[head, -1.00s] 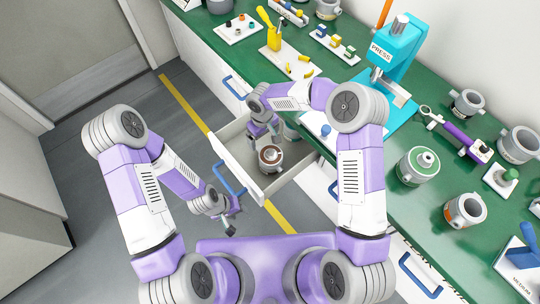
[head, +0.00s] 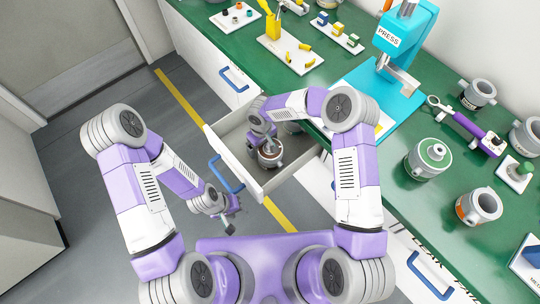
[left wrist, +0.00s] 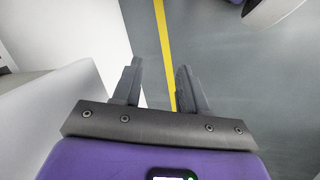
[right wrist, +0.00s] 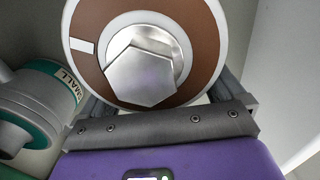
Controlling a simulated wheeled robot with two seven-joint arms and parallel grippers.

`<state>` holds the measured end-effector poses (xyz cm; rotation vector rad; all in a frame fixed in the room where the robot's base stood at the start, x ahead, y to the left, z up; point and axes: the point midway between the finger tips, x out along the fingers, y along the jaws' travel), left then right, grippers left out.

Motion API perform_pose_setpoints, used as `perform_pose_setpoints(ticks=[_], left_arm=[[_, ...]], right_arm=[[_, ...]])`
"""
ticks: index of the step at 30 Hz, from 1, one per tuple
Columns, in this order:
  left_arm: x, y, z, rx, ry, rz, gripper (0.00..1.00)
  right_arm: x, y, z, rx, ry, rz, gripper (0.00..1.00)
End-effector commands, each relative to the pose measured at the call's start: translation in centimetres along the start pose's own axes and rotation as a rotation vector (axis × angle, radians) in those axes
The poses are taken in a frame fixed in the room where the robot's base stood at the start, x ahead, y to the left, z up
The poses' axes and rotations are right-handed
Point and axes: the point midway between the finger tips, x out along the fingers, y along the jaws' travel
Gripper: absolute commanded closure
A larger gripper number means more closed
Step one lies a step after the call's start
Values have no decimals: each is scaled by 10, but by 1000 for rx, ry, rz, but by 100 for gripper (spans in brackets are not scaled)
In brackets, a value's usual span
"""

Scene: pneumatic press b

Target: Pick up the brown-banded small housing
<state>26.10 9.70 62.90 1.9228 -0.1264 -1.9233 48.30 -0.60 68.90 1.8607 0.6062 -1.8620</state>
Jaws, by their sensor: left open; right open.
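The brown-banded small housing (head: 278,162) stands in the open drawer, partly covered by my right gripper (head: 268,147), which is low over it. In the right wrist view the housing's brown face (right wrist: 206,50) fills the top middle, with a shiny hexagonal metal piece (right wrist: 142,76) at its centre. My right gripper's open fingers show on either side of the housing; their tips are hidden, and I cannot tell whether they touch it. My left gripper (head: 230,226) is open and empty over the floor; it also shows in the left wrist view (left wrist: 160,68).
A teal-banded housing labelled SMALL (right wrist: 58,82) lies close on the left in the right wrist view. The drawer walls (head: 229,158) surround the right gripper. The green counter (head: 395,205) holds a press (head: 408,38), several housings and a purple-handled tool (head: 470,127).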

Motion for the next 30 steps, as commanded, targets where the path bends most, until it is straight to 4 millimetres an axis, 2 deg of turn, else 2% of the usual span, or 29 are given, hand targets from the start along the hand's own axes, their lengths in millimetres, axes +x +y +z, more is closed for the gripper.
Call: perform_pose_setpoints(ticks=[5,6,24,30], left_arm=[[0,0,0,0,0,0,57],[0,0,0,0,0,0,57],[0,0,0,0,0,0,57],[0,0,0,0,0,0,57]], right_arm=[[0,0,0,0,1,0,4],[0,0,0,0,1,0,7],[0,0,0,0,0,1,99],[-1,0,0,0,1,1,100]])
